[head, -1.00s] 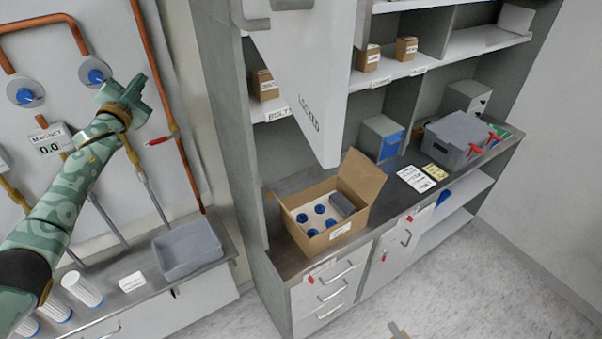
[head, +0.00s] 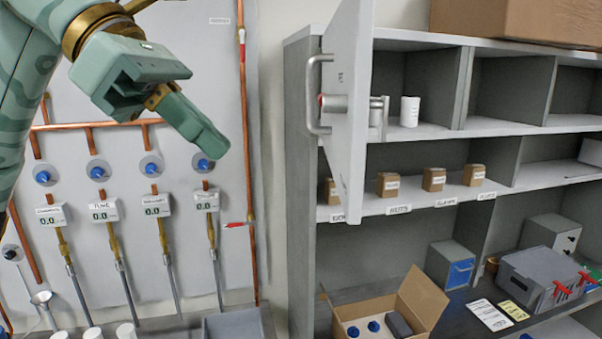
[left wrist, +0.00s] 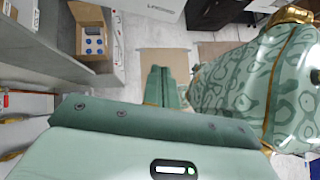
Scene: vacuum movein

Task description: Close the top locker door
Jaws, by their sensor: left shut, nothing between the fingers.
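The top locker door (head: 350,130) is a white panel at the upper left of the shelf unit. It stands open, swung out toward me, with a bar handle (head: 313,95) on its left face and a lock cylinder. The locker compartment behind it is open to view and holds a white cylinder (head: 409,112). My left gripper (head: 208,143) is shut and empty, in the air left of the door and apart from the handle. In the left wrist view, part of the door (left wrist: 155,8) shows at the top, beyond the gripper fingers (left wrist: 160,85). My right gripper is not in view.
A wall panel with copper pipes, gauges (head: 155,205) and blue knobs lies behind my left arm. Small boxes (head: 434,179) line the shelf below. An open cardboard box (head: 420,300) and a grey case (head: 540,275) stand on the counter. A large carton (head: 500,20) sits on top.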

